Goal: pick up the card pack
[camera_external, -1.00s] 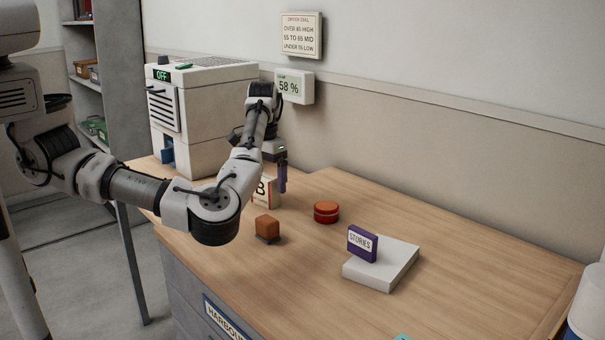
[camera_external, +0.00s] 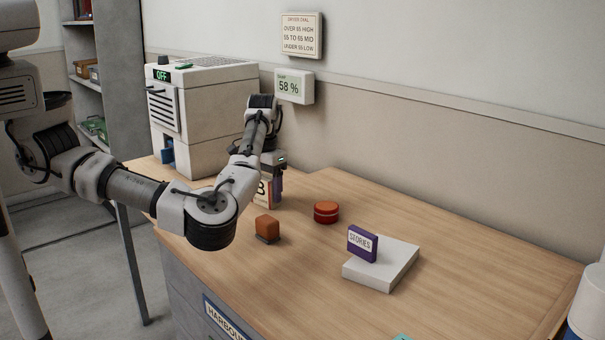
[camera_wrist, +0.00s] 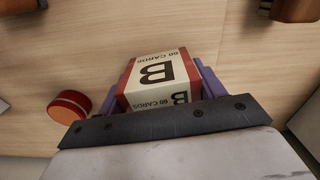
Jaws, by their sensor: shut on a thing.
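The card pack (camera_wrist: 156,72) is a red and cream box marked "B" and "60 CARDS". In the wrist view it sits between the two purple fingers of my gripper (camera_wrist: 160,82), one finger along each side. My gripper is shut on it. In the external view the pack (camera_external: 263,192) stands on the wooden table, partly hidden by my arm, with my gripper (camera_external: 277,188) at it from above. I cannot tell any gap between the pack and the table.
A round red tin (camera_external: 326,212) and an orange-brown block (camera_external: 267,226) are close by. A purple "STORIES" box (camera_external: 362,244) stands on a white slab (camera_external: 385,272). A large white machine reading "OFF" (camera_external: 205,110) stands behind at left. The table's right side is mostly clear.

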